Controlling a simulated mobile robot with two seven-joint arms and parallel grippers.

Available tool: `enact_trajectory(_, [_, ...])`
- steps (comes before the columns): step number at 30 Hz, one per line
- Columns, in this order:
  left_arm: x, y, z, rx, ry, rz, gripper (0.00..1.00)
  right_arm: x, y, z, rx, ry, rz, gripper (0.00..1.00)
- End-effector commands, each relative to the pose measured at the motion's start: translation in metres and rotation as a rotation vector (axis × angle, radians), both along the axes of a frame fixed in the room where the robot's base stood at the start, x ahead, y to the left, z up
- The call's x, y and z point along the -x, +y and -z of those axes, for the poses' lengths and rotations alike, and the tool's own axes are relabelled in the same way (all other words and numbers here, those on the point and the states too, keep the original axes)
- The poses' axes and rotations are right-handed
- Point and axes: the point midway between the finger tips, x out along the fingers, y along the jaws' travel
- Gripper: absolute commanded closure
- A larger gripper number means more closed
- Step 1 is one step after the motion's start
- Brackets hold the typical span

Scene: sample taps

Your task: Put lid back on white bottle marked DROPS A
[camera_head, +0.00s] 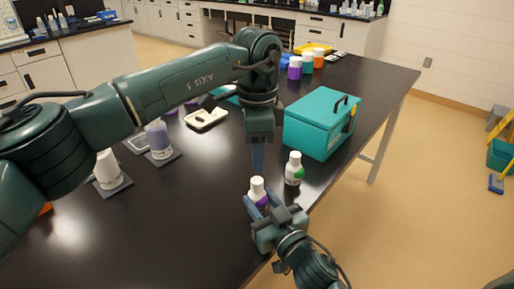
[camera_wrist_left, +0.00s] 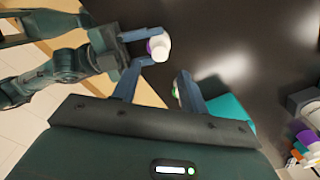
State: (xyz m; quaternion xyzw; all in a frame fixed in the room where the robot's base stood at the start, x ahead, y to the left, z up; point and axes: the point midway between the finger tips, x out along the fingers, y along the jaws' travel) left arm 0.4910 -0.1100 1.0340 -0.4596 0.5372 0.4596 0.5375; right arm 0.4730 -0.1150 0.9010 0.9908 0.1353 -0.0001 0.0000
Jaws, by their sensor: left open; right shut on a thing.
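A white bottle with a purple label (camera_head: 257,190) stands near the table's front edge, its white top showing. My right gripper (camera_head: 262,206) is shut on it from the front. In the left wrist view the bottle (camera_wrist_left: 157,49) is seen from above between the right fingers. A second white bottle with a green label and white cap (camera_head: 294,168) stands just right of it, mostly hidden by a finger in the wrist view. My left gripper (camera_head: 258,170) points down, open and empty, just above and behind the purple-labelled bottle. The label text is unreadable; I cannot make out a separate lid.
A teal case (camera_head: 318,125) with a dark handle stands close behind the bottles, right of my left gripper. A white tray (camera_head: 206,119) and bottles on dark pads (camera_head: 162,152) stand left. Several colourful jars (camera_head: 295,68) are at the far end. The table's right edge is near.

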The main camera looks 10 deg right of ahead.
Motion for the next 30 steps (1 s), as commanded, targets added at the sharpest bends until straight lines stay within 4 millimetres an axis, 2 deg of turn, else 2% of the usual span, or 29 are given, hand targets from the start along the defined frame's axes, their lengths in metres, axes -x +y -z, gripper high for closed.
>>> enact_trajectory(15, [0.001,0.000,0.068,0.000,0.003,0.001,0.57,0.000,0.000,0.000,0.000,0.000,0.000,1.00])
enact_trajectory(21, [0.000,0.000,0.079,0.000,0.001,0.001,0.57,0.000,0.000,0.000,0.000,0.000,0.000,1.00])
enact_trajectory(29, [0.000,0.000,0.079,0.000,0.001,0.001,0.57,0.000,0.000,0.000,0.000,0.000,0.000,1.00])
enact_trajectory(30, [0.000,0.000,0.079,0.000,0.001,0.001,0.60,0.000,0.000,0.000,0.000,0.000,0.000,1.00])
